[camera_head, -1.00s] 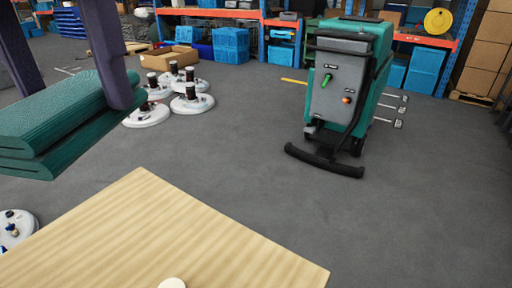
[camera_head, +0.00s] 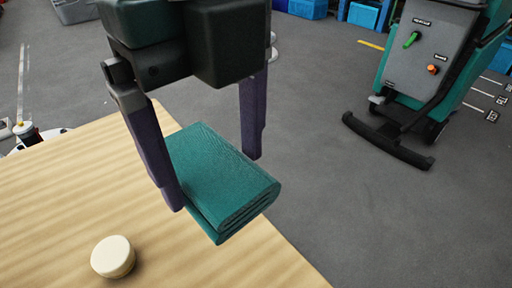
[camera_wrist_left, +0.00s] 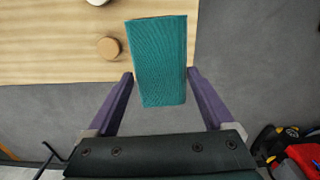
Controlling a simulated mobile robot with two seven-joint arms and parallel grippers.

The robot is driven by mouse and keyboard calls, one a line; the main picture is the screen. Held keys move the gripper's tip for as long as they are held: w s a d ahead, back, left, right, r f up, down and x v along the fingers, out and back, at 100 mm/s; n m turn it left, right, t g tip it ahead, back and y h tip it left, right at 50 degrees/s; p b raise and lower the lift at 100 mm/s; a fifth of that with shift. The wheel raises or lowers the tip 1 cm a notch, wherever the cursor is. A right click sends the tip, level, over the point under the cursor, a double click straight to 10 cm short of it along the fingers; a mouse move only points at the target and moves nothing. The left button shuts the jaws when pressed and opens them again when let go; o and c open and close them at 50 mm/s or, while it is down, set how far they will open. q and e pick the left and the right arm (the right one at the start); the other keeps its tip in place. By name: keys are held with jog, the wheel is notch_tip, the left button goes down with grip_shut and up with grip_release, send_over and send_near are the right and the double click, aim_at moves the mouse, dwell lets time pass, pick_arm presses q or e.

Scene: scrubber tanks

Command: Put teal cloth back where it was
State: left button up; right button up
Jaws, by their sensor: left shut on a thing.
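The teal cloth (camera_head: 225,180) is a folded, ribbed, thick pad. My left gripper (camera_head: 212,182) is shut on it, one purple finger on each side. The cloth appears over the right edge of the light wooden table (camera_head: 60,195); whether it touches the top is hard to tell. In the left wrist view the cloth (camera_wrist_left: 158,60) extends beyond the fingertips of the left gripper (camera_wrist_left: 160,75), partly over the wood and partly over grey floor. My right gripper is in neither view.
A cream round disc (camera_head: 113,257) lies on the table near the cloth. A teal and grey scrubber machine (camera_head: 430,60) stands on the floor at the right. Open grey floor (camera_head: 330,170) lies between. Red and yellow items (camera_wrist_left: 300,150) show at the wrist view's lower right.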

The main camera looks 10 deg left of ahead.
pick_arm(q)
jog(key=shift+m, duration=0.4)
jog(key=f+b, duration=0.4)
jog(key=f, duration=1.2)
jog(key=shift+d+f, duration=0.1)
jog(key=shift+d, duration=0.1)
jog(key=shift+f+b, duration=0.6)
jog(key=shift+f, duration=1.6)
jog(key=shift+f, duration=0.2)
jog(key=o, duration=0.9)
jog(key=shift+r, duration=0.1)
